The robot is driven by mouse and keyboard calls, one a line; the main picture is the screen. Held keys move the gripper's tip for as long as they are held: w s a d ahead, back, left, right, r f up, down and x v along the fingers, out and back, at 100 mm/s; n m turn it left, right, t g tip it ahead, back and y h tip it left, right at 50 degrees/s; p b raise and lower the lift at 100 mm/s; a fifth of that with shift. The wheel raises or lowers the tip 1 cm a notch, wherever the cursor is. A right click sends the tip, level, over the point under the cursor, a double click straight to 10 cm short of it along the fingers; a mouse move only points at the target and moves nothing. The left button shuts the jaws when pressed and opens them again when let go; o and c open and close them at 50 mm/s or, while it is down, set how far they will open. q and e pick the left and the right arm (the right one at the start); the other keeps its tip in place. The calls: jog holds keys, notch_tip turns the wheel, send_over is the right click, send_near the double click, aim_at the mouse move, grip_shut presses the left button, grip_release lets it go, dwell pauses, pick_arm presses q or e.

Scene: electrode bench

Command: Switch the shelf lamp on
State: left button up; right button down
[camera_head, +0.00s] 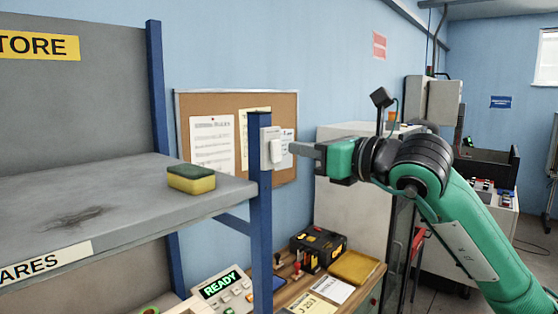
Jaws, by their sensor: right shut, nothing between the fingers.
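A white switch box (277,151) is fixed on the blue shelf post (260,200) at the front right corner of the shelf. My right gripper (293,147) is shut and empty, with its grey fingers pointing left at the switch. The fingertips are right beside the switch; I cannot tell whether they touch it. The shelf (125,190) carries dark smudges on its grey board. No lamp is clearly visible, and I see no lit glow on the shelf. My left gripper is not in view.
A green and yellow sponge (191,180) lies on the shelf near the post. Behind is a cork board (232,104) with papers. Below are a bench with a black and yellow device (318,250) and a panel reading READY (222,285). A pale cabinet (345,205) stands behind my right arm.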

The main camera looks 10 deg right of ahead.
jog(key=b+v, duration=0.2)
jog(key=v, duration=0.2)
jog(key=shift+s+d, duration=0.25)
